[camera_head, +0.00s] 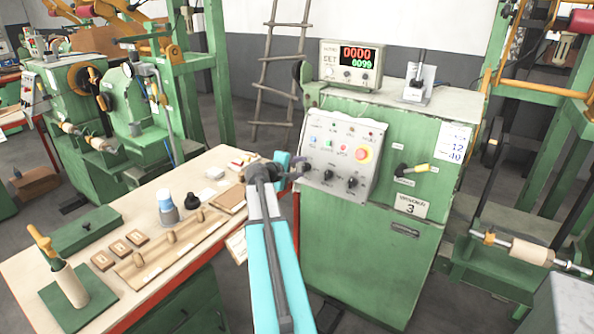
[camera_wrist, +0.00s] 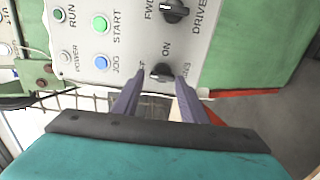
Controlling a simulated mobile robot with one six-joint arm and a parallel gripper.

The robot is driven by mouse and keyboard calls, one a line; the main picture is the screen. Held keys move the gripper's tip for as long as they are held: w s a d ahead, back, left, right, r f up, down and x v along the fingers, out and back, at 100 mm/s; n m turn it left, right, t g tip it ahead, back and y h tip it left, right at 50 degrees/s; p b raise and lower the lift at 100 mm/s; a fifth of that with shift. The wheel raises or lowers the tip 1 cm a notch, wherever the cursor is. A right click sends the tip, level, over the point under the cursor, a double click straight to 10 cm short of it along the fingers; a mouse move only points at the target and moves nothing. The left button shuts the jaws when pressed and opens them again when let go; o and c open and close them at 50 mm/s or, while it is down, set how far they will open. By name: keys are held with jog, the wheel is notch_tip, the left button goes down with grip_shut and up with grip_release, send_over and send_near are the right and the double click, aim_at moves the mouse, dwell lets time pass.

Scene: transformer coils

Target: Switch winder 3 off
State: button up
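The control panel of winder 3 (camera_head: 345,155) is a grey box on a green cabinet, above a sign reading 3 (camera_head: 411,206). My gripper (camera_head: 297,166) is at the panel's lower left. In the wrist view (camera_wrist: 161,78) its two fingers are apart, one on each side of this knob; contact cannot be told.
The second knob, marked DRIVE (camera_wrist: 175,12), is close beside. Green START (camera_wrist: 100,24) and blue JOG (camera_wrist: 101,63) buttons and a red emergency stop (camera_head: 363,154) are on the panel. The counter (camera_head: 350,64) above is lit. A cluttered workbench (camera_head: 215,160) stands left.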

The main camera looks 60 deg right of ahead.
jog(key=shift+o, duration=1.2)
jog(key=shift+f, duration=0.1)
jog(key=b+v, duration=0.2)
jog(key=v, duration=1.2)
jog(key=shift+d, duration=0.1)
jog(key=shift+s, duration=0.15)
